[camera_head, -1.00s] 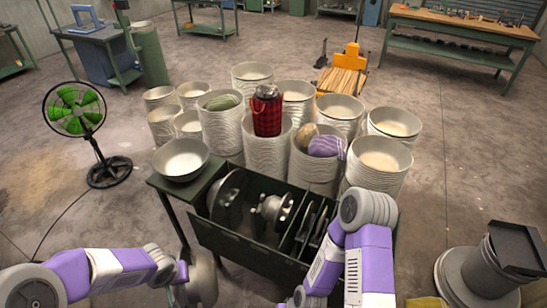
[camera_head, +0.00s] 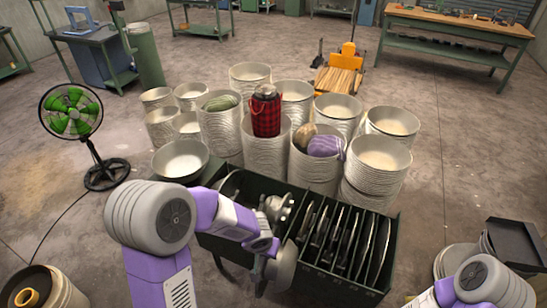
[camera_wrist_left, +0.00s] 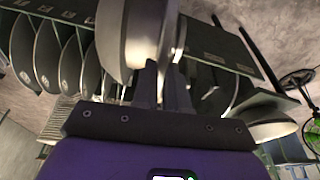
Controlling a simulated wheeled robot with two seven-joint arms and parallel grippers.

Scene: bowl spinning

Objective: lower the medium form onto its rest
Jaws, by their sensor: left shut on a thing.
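The medium form, a grey rounded metal piece (camera_head: 281,270), is held at the front wall of the dark green rack (camera_head: 222,248). My left gripper (camera_head: 268,249) is shut on it, and the left arm covers part of the rack. In the left wrist view the form (camera_wrist_left: 122,45) fills the upper middle, tilted on edge, with the left gripper (camera_wrist_left: 157,78) closed at its near side. Other forms (camera_head: 277,206) sit in the rack's left part. The form's rest is not clearly visible. Only my right arm shows at the bottom right; its gripper is out of view.
Several dark discs (camera_head: 340,235) stand on edge in the rack's right slots. A pale bowl (camera_head: 180,160) sits at its left end. Bowl stacks (camera_head: 222,125) crowd behind it. A green fan (camera_head: 72,112) stands on open floor at left.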

